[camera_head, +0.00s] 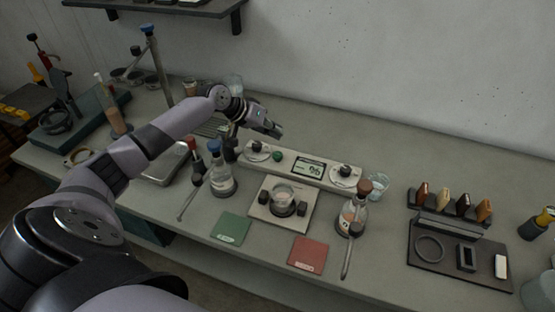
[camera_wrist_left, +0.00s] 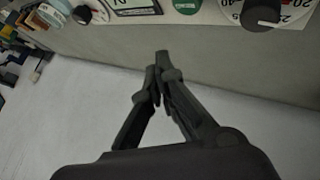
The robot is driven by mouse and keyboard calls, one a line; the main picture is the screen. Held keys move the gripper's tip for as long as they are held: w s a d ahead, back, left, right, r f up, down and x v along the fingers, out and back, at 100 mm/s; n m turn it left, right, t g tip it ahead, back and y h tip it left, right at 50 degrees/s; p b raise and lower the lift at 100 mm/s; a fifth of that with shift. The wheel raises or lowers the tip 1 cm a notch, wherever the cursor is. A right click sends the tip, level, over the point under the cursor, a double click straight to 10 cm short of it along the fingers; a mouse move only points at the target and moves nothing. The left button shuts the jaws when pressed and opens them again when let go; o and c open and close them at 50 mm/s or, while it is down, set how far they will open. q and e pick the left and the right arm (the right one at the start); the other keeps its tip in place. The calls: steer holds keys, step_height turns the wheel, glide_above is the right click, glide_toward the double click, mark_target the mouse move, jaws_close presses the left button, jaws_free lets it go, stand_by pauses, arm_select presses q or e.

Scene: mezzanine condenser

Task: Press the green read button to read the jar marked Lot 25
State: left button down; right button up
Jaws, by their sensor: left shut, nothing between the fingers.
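The green button (camera_head: 278,155) sits on a pale instrument panel (camera_head: 310,181), between the left dial (camera_head: 258,151) and the small display (camera_head: 310,168). It also shows at the top edge of the left wrist view (camera_wrist_left: 187,5). My left gripper (camera_head: 279,132) is shut and empty, above and behind the button, apart from it. In the left wrist view its fingertips (camera_wrist_left: 160,60) meet. A small glass jar (camera_head: 284,193) stands on a square plate in front of the panel. I cannot read any lot marking on it. My right gripper is not in view.
A flask (camera_head: 222,178) stands left of the plate and a brown-stoppered flask (camera_head: 353,212) right of it. A green card (camera_head: 231,228) and a red card (camera_head: 307,254) lie in front. A dark rack (camera_head: 456,250) is at right. The bench behind the panel is clear.

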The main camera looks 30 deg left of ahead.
arm_select(q)
steer(key=b, duration=0.2)
glide_above(276, 153)
step_height(276, 153, down, 4)
steer(key=shift+w+a+f, duration=0.1)
steer(key=shift+w, duration=0.05)
steer(key=shift+f+b, duration=0.3)
steer(key=shift+f, duration=0.05)
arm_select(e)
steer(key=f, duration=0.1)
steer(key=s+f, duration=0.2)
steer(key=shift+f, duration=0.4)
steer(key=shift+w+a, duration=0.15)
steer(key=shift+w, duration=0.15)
arm_select(q)
steer(key=shift+f, duration=0.35)
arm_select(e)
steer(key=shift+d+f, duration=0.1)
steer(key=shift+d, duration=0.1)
